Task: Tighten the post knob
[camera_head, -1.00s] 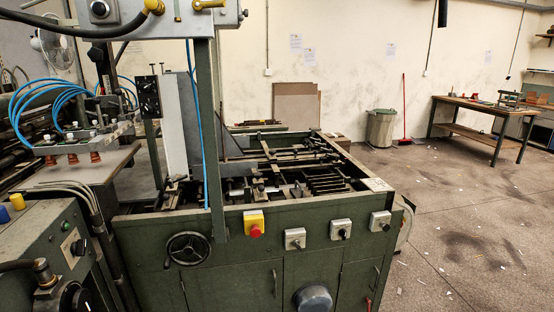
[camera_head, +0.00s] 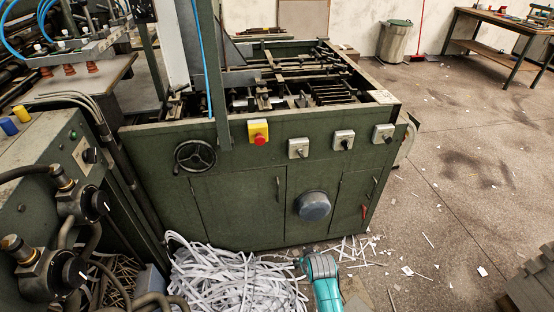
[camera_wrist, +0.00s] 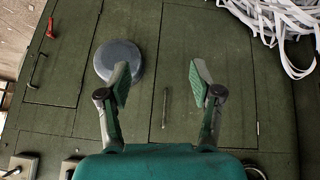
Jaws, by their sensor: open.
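My gripper (camera_wrist: 158,78) is open and empty in the wrist view, its two fingers spread in front of the green cabinet doors. The left finger overlaps the edge of a round grey cover (camera_wrist: 115,60); I cannot tell whether they touch. In the head view the green upright post (camera_head: 213,70) rises from the machine's front, with a blue hose along it. I cannot make out which part is the post knob. The post's upper end is out of view.
A handwheel (camera_head: 195,156) and a red emergency button (camera_head: 260,139) stick out of the front. A heap of paper strips (camera_head: 235,280) lies on the floor before the machine. Grey stacked material (camera_head: 535,280) stands at right. Open floor (camera_head: 450,190) lies between.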

